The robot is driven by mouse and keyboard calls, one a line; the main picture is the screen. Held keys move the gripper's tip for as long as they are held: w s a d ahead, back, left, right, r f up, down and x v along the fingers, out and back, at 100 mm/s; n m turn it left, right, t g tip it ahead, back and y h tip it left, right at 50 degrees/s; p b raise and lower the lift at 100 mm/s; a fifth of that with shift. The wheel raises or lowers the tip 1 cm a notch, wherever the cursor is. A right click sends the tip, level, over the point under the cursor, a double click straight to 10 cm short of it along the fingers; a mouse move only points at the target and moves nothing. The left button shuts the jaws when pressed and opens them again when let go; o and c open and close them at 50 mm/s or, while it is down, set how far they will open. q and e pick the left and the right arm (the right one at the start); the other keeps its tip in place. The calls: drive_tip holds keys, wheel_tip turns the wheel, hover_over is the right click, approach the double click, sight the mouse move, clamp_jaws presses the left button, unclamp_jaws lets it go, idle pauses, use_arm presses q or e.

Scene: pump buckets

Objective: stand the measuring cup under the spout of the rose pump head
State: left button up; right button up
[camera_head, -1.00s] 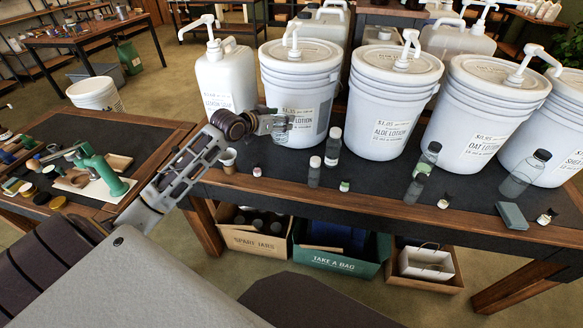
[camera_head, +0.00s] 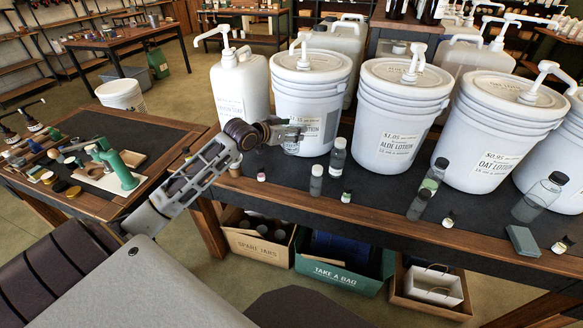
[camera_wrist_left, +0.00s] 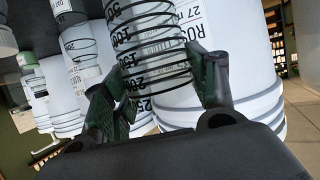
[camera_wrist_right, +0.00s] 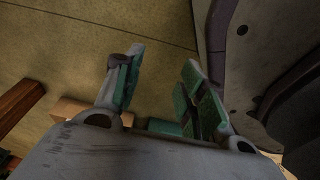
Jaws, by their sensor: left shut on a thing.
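The clear measuring cup (camera_head: 291,146) with black graduation marks is held in my left gripper (camera_head: 292,133), in front of the lower left of the white rose lotion bucket (camera_head: 312,92). In the left wrist view the cup (camera_wrist_left: 150,50) stands between the two fingers, and the bucket (camera_wrist_left: 240,65) with its "ROS" label is close behind it. I cannot tell whether the cup touches the table. The white rose pump head (camera_head: 303,50) sits on the bucket's lid, its spout pointing toward the front left. My right gripper (camera_wrist_right: 160,90) is open and empty over the floor, seen only in its wrist view.
A lemon soap jug (camera_head: 240,88) stands left of the rose bucket; the aloe bucket (camera_head: 398,118) and oat bucket (camera_head: 492,135) stand right. Bottles (camera_head: 338,155) and small jars (camera_head: 347,196) dot the dark tabletop (camera_head: 380,190) in front.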

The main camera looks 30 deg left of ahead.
sight(286, 153)
use_arm(q)
wheel_tip(286, 153, down, 5)
drive_tip(key=shift+f+b, duration=0.1)
drive_tip(key=shift+b, duration=0.25)
drive_tip(key=shift+f, duration=1.1)
wheel_tip(286, 153, down, 2)
drive_tip(key=shift+f+b, duration=0.2)
drive_tip(key=shift+b, duration=0.2)
drive_tip(key=shift+f, duration=0.2)
drive_tip(key=o, duration=0.9)
drive_tip(key=shift+c, duration=0.2)
use_arm(e)
drive_tip(key=w, duration=0.1)
drive_tip(key=w+a+r, duration=0.1)
drive_tip(key=w, duration=0.1)
drive_tip(key=w+r, duration=0.1)
drive_tip(key=shift+w+a+r, duration=0.15)
drive_tip(key=shift+a+r, duration=0.05)
drive_tip(key=shift+a, duration=0.1)
use_arm(q)
drive_tip(key=shift+s+r, duration=0.15)
drive_tip(key=shift+r, duration=0.05)
